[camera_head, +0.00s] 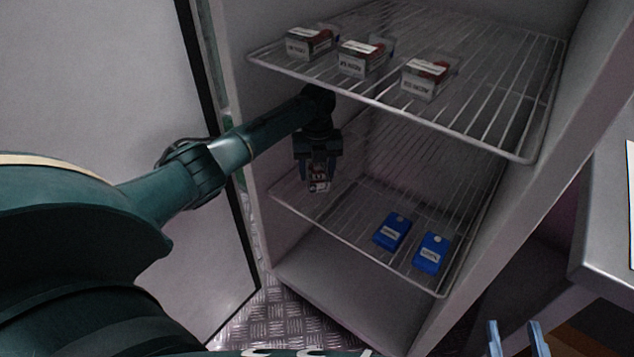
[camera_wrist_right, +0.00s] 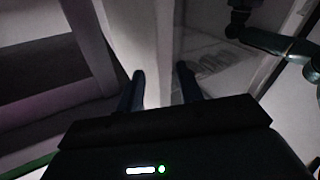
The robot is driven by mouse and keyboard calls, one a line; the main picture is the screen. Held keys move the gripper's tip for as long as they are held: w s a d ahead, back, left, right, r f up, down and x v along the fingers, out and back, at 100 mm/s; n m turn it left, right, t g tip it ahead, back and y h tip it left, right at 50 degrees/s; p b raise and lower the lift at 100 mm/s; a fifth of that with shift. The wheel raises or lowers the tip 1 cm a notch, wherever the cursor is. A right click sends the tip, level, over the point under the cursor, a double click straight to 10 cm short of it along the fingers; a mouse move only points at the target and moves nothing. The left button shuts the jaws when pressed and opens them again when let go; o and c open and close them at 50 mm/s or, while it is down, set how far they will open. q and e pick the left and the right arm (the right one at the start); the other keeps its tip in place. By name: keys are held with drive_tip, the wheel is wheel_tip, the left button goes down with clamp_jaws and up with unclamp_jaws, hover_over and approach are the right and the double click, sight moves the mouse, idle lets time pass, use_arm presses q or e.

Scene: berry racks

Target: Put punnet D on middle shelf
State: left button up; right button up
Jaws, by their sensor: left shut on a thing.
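My left gripper (camera_head: 317,165) reaches into the open cabinet and is shut on a small punnet (camera_head: 319,185) with a pale label and dark red contents. I take it as punnet D, but its label is too small to read. It hangs just over the left part of the lower wire shelf (camera_head: 345,232); I cannot tell whether it touches the wires. My right gripper (camera_head: 516,342) is outside the cabinet at the bottom right. The right wrist view shows its two fingers (camera_wrist_right: 163,88) apart and nothing between them.
The upper wire shelf (camera_head: 490,140) holds three labelled punnets (camera_head: 365,58) near its front. Two blue packs (camera_head: 392,231) (camera_head: 432,252) lie on the right of the lower shelf. The open door (camera_head: 90,80) stands at left, a metal table (camera_head: 610,220) at right.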

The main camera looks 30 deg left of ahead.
use_arm(q)
wheel_tip(320, 180, down, 2)
drive_tip(key=shift+f+b, duration=0.15)
drive_tip(key=shift+b, duration=0.5)
drive_tip(key=shift+w+f+b, duration=0.1)
drive_tip(key=shift+f+b, duration=0.1)
drive_tip(key=shift+b, duration=0.25)
drive_tip(key=shift+w+a, duration=0.1)
drive_tip(key=shift+r, duration=0.1)
use_arm(e)
drive_tip(key=shift+a+t+y, duration=0.4)
drive_tip(key=shift+a+y, duration=0.05)
drive_tip(key=shift+y, duration=0.15)
